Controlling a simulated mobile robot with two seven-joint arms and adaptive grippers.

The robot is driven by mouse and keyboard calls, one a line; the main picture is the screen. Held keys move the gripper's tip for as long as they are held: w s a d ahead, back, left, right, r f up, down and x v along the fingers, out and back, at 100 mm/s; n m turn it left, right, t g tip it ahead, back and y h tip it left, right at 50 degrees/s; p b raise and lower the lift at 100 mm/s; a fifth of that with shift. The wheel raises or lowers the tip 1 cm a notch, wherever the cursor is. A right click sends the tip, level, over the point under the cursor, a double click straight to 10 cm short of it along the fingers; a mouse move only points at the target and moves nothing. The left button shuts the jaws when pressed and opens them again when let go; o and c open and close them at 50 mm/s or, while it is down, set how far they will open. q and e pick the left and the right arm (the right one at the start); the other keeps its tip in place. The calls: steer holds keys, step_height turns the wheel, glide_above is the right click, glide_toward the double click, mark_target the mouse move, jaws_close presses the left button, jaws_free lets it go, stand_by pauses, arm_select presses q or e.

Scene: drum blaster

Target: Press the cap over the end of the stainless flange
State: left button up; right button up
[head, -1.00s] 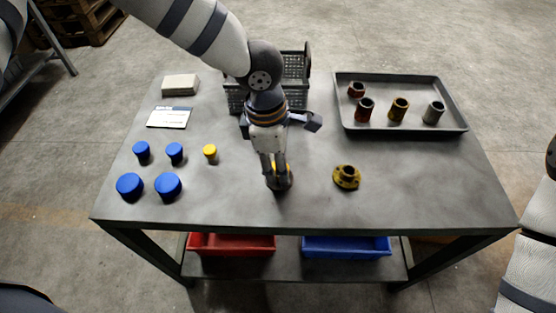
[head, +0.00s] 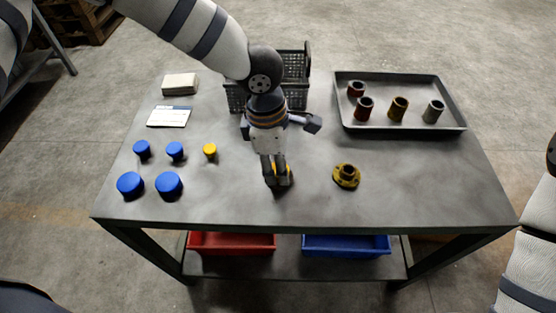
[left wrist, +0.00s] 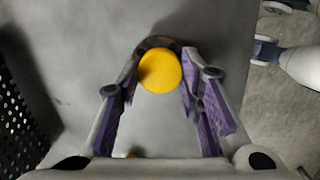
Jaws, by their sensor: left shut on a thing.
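My left gripper (head: 276,178) points down near the front middle of the table and is shut on a yellow cap (left wrist: 160,72). In the head view the fingers hide most of this cap. The dark grey flange (left wrist: 151,43) shows as a rim just behind the cap in the left wrist view. The cap covers its middle, so I cannot tell whether the cap is fully seated on it. A second yellow cap (head: 210,150) stands to the left on the table. My right gripper is out of view.
A yellow-brown flange (head: 346,176) stands to the right. Several blue caps (head: 168,184) stand at the left. A grey tray (head: 385,81) with several pipe pieces is at the back right. A dark basket (head: 297,65) stands behind my left gripper.

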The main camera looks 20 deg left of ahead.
arm_select(q)
steer(key=o, duration=1.4)
steer(key=shift+c, duration=0.2)
steer(key=shift+r+p, duration=0.65)
steer(key=shift+r, duration=1.9)
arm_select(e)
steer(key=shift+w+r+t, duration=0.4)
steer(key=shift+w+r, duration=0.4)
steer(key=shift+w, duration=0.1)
